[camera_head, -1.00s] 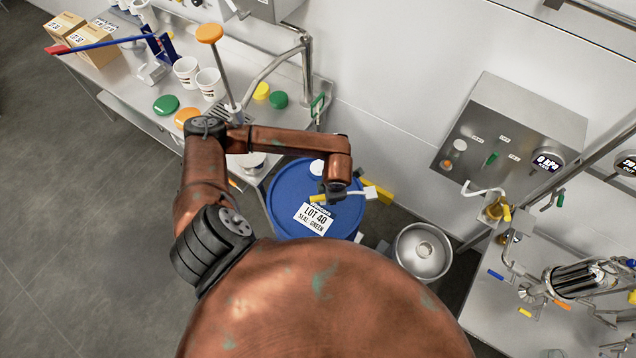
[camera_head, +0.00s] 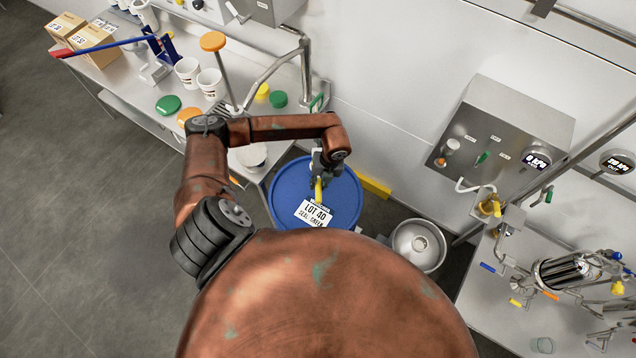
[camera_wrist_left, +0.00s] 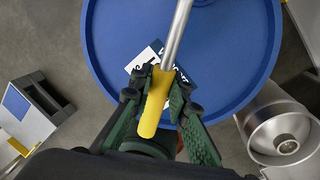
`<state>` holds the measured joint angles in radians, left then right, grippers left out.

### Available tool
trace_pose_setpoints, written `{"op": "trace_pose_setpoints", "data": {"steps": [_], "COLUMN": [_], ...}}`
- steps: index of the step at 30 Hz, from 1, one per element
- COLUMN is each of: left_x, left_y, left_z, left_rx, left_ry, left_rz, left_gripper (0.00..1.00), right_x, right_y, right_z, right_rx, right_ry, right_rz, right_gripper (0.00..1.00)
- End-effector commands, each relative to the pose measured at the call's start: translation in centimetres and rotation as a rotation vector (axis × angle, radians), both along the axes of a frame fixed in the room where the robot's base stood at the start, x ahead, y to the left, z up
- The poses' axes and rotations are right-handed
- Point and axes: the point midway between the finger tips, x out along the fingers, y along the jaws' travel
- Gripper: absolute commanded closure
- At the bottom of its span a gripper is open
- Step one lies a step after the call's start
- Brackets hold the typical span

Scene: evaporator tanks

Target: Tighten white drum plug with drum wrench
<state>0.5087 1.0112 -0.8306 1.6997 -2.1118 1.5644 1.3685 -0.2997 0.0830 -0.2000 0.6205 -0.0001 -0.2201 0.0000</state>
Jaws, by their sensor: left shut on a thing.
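The blue drum (camera_head: 285,198) stands upright below the work table's right end, with a white LOT 40 label on its lid. My left gripper (camera_head: 318,182) is over the lid, shut on the yellow handle of the drum wrench (camera_head: 319,191). In the left wrist view the fingers (camera_wrist_left: 166,96) close around the yellow handle (camera_wrist_left: 152,108). The wrench's metal shaft (camera_wrist_left: 178,32) runs away over the drum lid (camera_wrist_left: 112,45) to the top edge. The white plug is hidden in the head view, so I cannot tell whether the wrench head meets it. My right gripper is not in view.
A steel can (camera_head: 418,246) stands close right of the drum. A yellow bar (camera_head: 374,187) runs behind it. The table (camera_head: 110,72) at left holds cups, lids and boxes. A control panel (camera_head: 500,135) hangs on the wall at right. Open floor lies at left.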

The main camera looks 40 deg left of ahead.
Motion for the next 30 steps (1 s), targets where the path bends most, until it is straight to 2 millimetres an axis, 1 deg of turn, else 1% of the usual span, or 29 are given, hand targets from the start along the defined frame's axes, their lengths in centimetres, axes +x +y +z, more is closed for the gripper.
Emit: {"op": "trace_pose_setpoints", "data": {"steps": [12,17,30], "left_x": [-0.2,-0.2,-0.2], "left_y": [-0.2,-0.2,-0.2], "left_z": [0.0,-1.0,-4.2], "left_rx": [0.016,0.016,0.016], "left_ry": [0.005,0.005,0.006], "left_rz": [-0.003,-0.004,-0.005], "left_gripper": [1.0,1.0,1.0], "right_x": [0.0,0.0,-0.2], "right_y": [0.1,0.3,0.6], "right_z": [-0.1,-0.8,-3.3], "right_rx": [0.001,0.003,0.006], "right_ry": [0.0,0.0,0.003], "right_rz": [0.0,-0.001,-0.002], "right_gripper": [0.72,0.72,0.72]}}
